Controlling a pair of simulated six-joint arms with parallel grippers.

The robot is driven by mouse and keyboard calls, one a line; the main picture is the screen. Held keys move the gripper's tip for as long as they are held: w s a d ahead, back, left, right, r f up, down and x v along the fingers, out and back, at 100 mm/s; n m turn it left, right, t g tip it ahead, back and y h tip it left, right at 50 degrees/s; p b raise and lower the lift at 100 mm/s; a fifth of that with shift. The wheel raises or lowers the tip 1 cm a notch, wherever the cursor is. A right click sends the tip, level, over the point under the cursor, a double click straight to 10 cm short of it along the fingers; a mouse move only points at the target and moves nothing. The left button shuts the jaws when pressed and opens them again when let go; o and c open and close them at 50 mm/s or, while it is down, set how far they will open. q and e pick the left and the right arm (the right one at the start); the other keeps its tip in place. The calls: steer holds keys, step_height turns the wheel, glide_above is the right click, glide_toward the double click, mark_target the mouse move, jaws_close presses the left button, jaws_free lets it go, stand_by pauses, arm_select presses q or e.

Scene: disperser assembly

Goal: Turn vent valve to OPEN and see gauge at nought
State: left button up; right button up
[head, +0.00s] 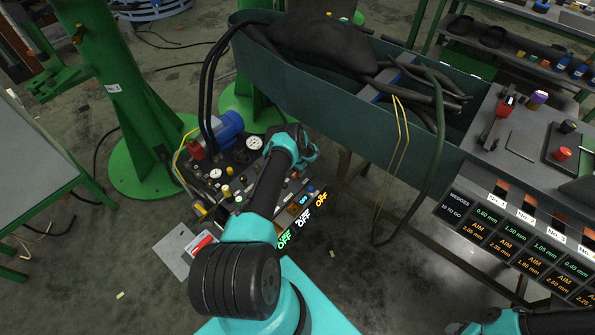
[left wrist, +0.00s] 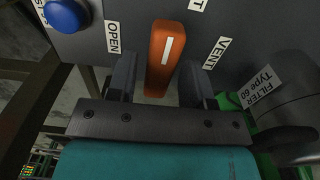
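In the left wrist view, the vent valve's orange lever (left wrist: 165,50), with a white stripe, stands between my left gripper's (left wrist: 158,88) two dark fingers. The fingers are apart, with a gap on each side of the lever. An OPEN label (left wrist: 113,37) is left of it and a VENT label (left wrist: 214,53) right. A label at the top edge is cut off after a T. In the head view my left gripper (head: 303,152) is over the pump unit, hiding the valve. Two white gauges (head: 254,143) show on the unit; their needles are too small to read. My right arm's end is at the bottom edge, its fingers unclear.
A blue knob (left wrist: 66,14) is left of the valve, and a dark cylinder labelled FILTER (left wrist: 262,88) is to the right. Black hoses (head: 207,85) rise from the unit to a green trough (head: 310,90). A green stand (head: 128,120) is at left.

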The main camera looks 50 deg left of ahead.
arm_select(q)
steer(key=c, duration=0.8)
steer(key=shift+o, duration=0.2)
steer(key=shift+n, duration=0.4)
steer(key=n, duration=0.3)
steer(key=shift+n, duration=0.4)
steer(key=n, duration=1.3)
